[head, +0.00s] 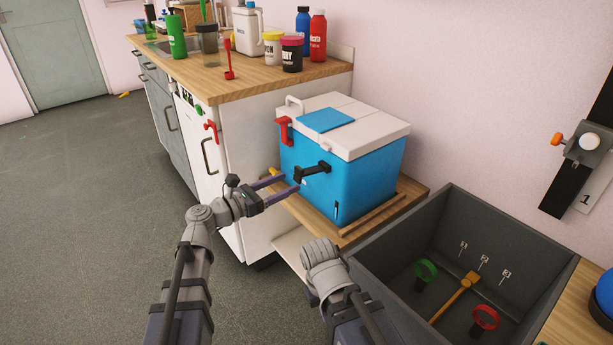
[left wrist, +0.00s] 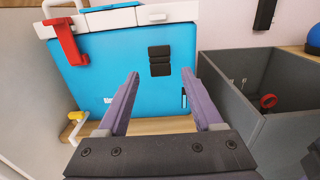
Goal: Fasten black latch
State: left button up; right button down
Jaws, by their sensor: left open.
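The blue cooler box (head: 365,185) with a white lid (head: 375,125) stands on a low wooden shelf. The black latch (head: 312,171) is on its front and sticks out from the blue wall, below the lid; it also shows in the left wrist view (left wrist: 159,61). A red latch (head: 284,131) sits further left, near the lid's edge. My left gripper (head: 292,182) is open and empty, its purple fingers pointing at the box front just below the black latch, with a visible gap in the left wrist view (left wrist: 161,74). My right gripper is not visible; only part of that arm shows.
A grey bin (head: 405,250) with green and red round-headed items stands right of the box. A white cabinet with a wooden counter (head: 240,80) holding bottles and jars stands behind left. A yellow piece (left wrist: 75,121) lies low at the box's left. Grey floor is free at left.

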aim_at(307, 174)
pick_arm(q)
jog(key=shift+x, duration=3.95)
grip_shut()
